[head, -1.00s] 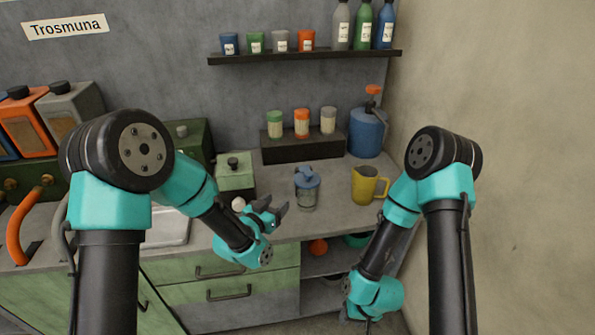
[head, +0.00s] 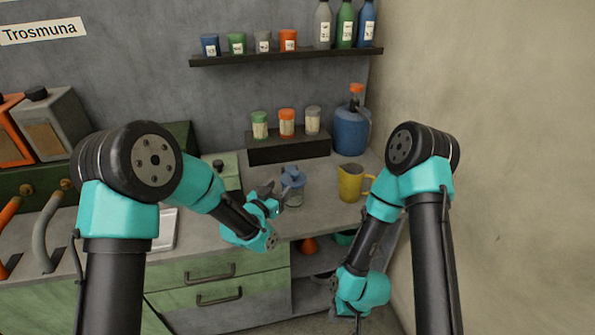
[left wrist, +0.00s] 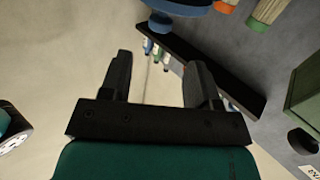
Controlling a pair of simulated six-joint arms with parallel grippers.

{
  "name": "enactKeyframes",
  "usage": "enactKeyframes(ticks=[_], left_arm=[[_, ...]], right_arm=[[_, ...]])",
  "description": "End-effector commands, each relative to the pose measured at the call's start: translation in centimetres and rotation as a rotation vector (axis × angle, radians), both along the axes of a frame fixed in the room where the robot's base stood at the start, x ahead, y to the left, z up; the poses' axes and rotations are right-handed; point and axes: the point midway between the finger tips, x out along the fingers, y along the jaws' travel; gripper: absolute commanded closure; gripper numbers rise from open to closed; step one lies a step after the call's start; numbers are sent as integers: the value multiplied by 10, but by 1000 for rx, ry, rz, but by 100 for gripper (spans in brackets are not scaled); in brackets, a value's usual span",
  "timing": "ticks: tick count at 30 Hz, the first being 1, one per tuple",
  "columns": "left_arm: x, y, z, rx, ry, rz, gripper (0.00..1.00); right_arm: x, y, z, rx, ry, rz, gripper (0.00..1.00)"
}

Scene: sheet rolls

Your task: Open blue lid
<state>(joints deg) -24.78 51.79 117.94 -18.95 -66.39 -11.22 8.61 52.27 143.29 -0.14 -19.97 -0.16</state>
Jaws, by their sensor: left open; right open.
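The blue lid (head: 292,176) sits on a clear jar (head: 294,196) on the counter, near its front edge. My left gripper (head: 273,194) is just left of the jar, close to lid height, with its fingers pointing towards it. Whether it touches cannot be told. In the left wrist view its two fingers (left wrist: 160,78) are apart with nothing between them. My right gripper (head: 357,322) hangs low in front of the cabinet, far below the lid, small and mostly cut off by the frame's bottom edge.
A yellow jug (head: 351,184) stands right of the jar. A blue container with an orange top (head: 350,132) and a dark riser (head: 288,148) with small jars are behind. A green box (head: 225,174) stands left. A wall shelf (head: 285,57) runs above.

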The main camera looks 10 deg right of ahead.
Motion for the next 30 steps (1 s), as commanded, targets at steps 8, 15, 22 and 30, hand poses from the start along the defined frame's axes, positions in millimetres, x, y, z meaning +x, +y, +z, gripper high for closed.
enactKeyframes(ticks=[8, 15, 22, 30], left_arm=[[34, -34, 0, 0, 0, -1, 44], [61, -61, -1, 0, 0, -1, 44], [78, -77, -1, 1, 2, 0, 44], [81, -80, 0, 0, 1, 0, 44]], right_arm=[[0, 0, 0, 0, 0, 0, 57], [0, 0, 0, 0, 0, 0, 57], [0, 0, 0, 0, 0, 0, 57], [0, 0, 0, 0, 0, 0, 57]])
